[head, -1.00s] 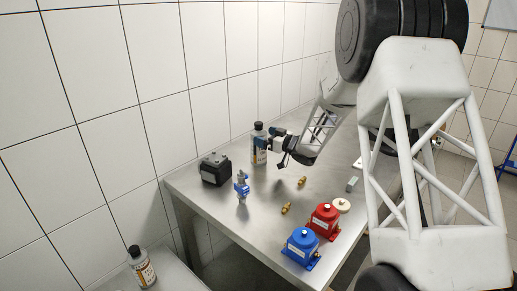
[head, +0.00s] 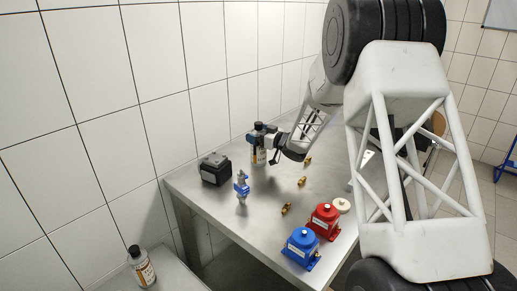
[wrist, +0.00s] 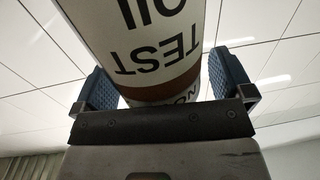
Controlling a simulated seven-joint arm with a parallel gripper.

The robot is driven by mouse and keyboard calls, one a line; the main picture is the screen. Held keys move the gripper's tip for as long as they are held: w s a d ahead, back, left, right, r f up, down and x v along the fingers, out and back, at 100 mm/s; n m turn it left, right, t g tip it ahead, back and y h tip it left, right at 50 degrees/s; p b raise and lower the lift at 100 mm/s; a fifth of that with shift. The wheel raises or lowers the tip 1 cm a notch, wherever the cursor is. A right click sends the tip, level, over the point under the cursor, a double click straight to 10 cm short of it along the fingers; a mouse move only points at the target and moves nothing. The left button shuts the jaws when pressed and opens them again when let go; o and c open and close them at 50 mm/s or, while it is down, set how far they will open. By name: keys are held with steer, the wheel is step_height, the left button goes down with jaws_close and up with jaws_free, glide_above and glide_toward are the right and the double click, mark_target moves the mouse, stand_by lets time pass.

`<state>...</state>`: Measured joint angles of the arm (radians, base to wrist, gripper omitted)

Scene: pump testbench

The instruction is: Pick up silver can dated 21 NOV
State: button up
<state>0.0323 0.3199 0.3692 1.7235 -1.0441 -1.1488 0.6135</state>
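A silver can with a black cap and a white-and-brown label (head: 260,157) stands upright at the back of the steel table. It fills the middle of the wrist view (wrist: 155,40), where its label reads "TEST OIL" upside down. Below that, letters like "NOV" show, partly cut off; the day number is hidden. My gripper (head: 262,139) is at the can's upper part in the head view. In the wrist view my gripper (wrist: 163,88) has one blue finger on each side of the can, spread wide, with a narrow gap at the right finger.
A similar can (head: 142,268) stands on a lower surface at bottom left. On the table are a black box (head: 215,168), a blue-and-silver fitting (head: 241,185), several brass fittings (head: 286,208), a red pump (head: 323,220), a blue pump (head: 300,247) and a cream disc (head: 342,205).

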mark_target(261, 126)
steer(key=c, duration=1.3)
steer(key=shift+r, duration=0.2)
steer(key=shift+r, duration=1.5)
steer(key=shift+s+r, duration=0.15)
steer(key=shift+s, duration=0.2)
steer(key=s+d+r, duration=0.1)
steer(key=s+d, duration=0.1)
steer(key=s, duration=1.3)
steer(key=shift+r, duration=0.2)
steer(key=shift+s, duration=0.1)
